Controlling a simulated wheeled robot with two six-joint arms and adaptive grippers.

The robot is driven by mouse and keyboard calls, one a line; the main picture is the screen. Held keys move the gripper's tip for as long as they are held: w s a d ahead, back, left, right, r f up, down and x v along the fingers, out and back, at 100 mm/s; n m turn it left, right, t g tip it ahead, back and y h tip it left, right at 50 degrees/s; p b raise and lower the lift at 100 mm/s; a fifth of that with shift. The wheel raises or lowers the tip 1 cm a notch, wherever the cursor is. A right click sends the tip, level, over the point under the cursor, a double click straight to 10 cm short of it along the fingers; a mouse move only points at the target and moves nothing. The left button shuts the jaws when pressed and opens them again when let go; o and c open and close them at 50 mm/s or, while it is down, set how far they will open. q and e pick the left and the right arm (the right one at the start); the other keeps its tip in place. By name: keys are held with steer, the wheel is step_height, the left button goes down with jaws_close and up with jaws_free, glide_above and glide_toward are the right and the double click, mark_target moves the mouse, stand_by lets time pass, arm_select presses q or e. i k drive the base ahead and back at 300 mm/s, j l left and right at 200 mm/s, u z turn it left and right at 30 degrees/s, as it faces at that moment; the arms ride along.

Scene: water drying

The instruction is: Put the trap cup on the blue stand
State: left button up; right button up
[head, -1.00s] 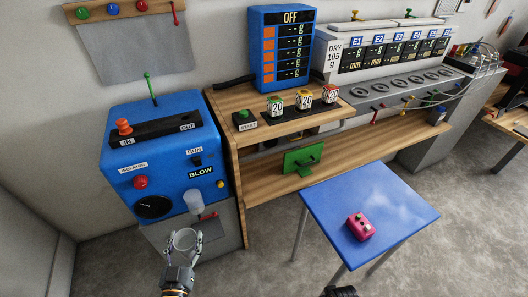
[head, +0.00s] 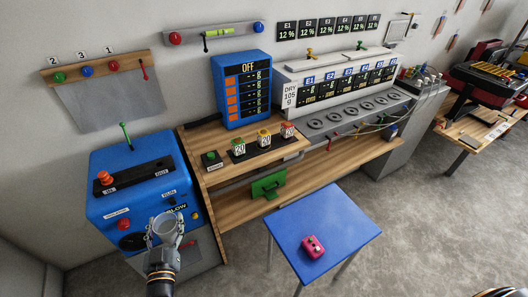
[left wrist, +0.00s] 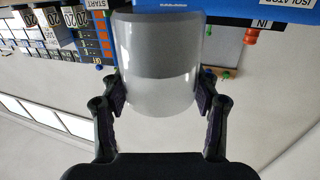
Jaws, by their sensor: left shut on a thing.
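The trap cup, a clear greyish cup (head: 165,224), is held in my left gripper (head: 165,240) in front of the blue blower cabinet. In the left wrist view the cup (left wrist: 157,60) fills the space between the two fingers (left wrist: 160,95), with a pad against each side. The cup is off the floor and touches nothing else that I can see. The blue stand, a blue-topped table (head: 340,222), is to the right of the gripper, well apart from it. My right gripper is not in view; only a dark part of my arm shows at the bottom right.
The blue cabinet (head: 140,185) and wooden bench (head: 325,165) stand behind. Grey floor lies between the cabinet and the stand.

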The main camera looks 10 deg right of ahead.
mark_target(346, 230)
steer(key=k+l, duration=0.1)
steer(key=l, duration=0.7)
steer(key=k+l, duration=0.1)
steer(key=l, duration=0.7)
steer(key=k+l, duration=0.1)
steer(key=l, duration=1.45)
steer(key=k, duration=0.05)
